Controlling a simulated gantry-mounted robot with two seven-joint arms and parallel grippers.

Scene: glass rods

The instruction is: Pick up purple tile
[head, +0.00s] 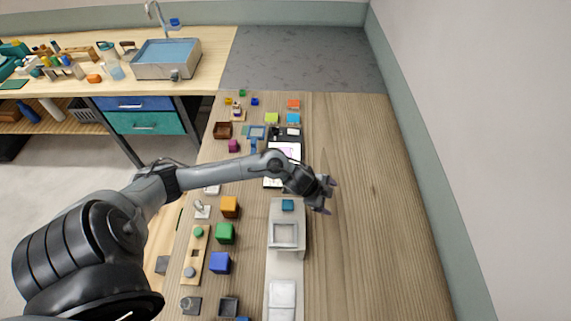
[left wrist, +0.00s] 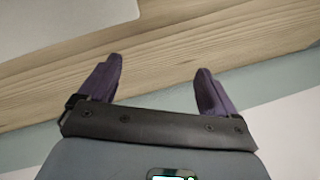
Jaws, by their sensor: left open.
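I cannot pick out a clear purple tile in either view. A white sheet or panel with a pink patch (head: 284,151) lies just beyond my left wrist, partly hidden by the arm. My left gripper (head: 330,195) is open and empty over the wooden table, right of the row of objects.
The table's right side (head: 380,220) is clear.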

